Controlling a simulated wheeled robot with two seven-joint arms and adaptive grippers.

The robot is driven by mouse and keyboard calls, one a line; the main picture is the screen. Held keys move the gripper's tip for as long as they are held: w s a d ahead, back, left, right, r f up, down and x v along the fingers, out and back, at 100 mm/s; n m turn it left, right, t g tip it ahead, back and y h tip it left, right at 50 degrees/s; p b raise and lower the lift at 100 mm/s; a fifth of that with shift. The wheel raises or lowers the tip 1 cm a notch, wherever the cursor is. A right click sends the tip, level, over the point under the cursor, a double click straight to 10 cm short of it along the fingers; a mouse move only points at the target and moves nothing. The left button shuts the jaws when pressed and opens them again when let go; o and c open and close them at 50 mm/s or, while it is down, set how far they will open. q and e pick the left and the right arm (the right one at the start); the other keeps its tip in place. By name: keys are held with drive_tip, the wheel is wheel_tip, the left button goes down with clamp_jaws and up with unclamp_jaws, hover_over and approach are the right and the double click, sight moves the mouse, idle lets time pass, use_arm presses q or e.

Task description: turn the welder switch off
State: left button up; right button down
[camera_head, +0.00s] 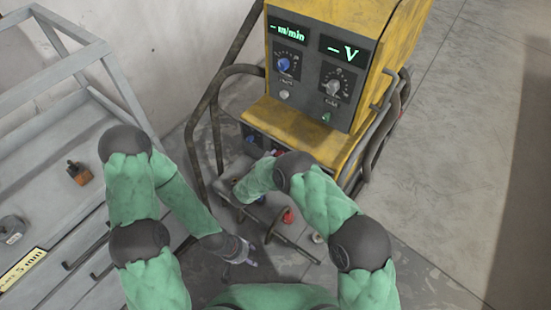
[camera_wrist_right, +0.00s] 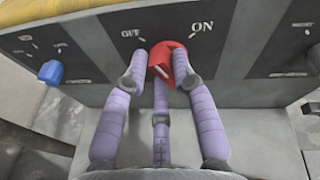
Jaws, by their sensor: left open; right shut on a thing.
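The red welder switch (camera_wrist_right: 162,62) is on the dark front panel in the right wrist view, below and between the labels OFF and ON. The fingers of my right gripper (camera_wrist_right: 160,78) are shut around it, one on each side and one below. The fingers partly cover the switch, and I cannot tell exactly which label it points to. The yellow welder (camera_head: 350,40) stands at the top centre in the head view. My left gripper (camera_head: 238,250) is open and empty, low in front of the welder and apart from it.
A blue knob (camera_wrist_right: 50,72) is left of the switch. The welder's upper panel has another blue knob (camera_head: 284,65) and lit displays. Dark tube rails flank the welder. A grey metal rack (camera_head: 75,65) stands at the left. Floor at the right is clear.

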drive_tip(key=shift+w+a+f+n+g+h, duration=0.1)
drive_tip(key=shift+n+g+h, duration=0.2)
drive_tip(key=shift+n, duration=0.55)
drive_tip(key=shift+a+f+n+g+h, duration=0.1)
drive_tip(key=shift+n+g+h, duration=0.15)
drive_tip(key=shift+n, duration=0.6)
drive_tip(key=c, duration=1)
unclamp_jaws()
drive_tip(key=v, duration=0.7)
drive_tip(key=shift+s+a, duration=0.2)
